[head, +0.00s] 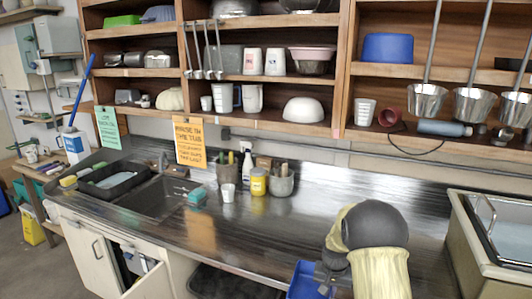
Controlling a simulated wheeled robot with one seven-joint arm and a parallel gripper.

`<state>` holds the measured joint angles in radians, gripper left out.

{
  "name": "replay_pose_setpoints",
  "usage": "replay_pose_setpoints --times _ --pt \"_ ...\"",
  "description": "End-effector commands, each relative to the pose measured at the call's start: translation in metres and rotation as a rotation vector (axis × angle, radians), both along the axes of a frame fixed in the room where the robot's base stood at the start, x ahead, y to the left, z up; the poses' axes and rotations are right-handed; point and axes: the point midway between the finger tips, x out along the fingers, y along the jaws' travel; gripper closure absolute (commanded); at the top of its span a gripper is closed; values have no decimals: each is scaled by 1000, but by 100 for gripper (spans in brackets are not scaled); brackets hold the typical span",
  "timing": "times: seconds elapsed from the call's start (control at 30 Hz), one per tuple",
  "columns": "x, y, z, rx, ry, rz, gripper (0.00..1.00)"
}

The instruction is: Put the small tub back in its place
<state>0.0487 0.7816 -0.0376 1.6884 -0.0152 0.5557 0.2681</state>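A small blue tub (301,281) shows at the bottom edge of the head view, right of centre, partly cut off by the frame. My gripper (326,271) is a small dark shape right against the tub, below my grey wrist and cream sleeves. Its fingertips do not show clearly, so I cannot tell whether they are closed on the tub's wall. A larger blue tub (388,48) stands on the upper right shelf.
The metal counter (300,225) is mostly clear in the middle. A sink (150,200) with a black basin (112,181) is at left. A yellow jar (258,183), white cup (228,193) and tool pots stand at the back. A large grey-rimmed vat (480,250) is at right.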

Motion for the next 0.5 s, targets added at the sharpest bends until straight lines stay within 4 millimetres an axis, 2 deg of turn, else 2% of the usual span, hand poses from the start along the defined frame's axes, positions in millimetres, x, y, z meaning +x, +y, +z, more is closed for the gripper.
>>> replay_pose_setpoints --times 0.27,0.37,0.5 --pt "-28 14 -48 -3 8 92 100" --pt "-44 21 -70 -3 10 142 100" --pt "-78 35 -107 1 11 234 100"
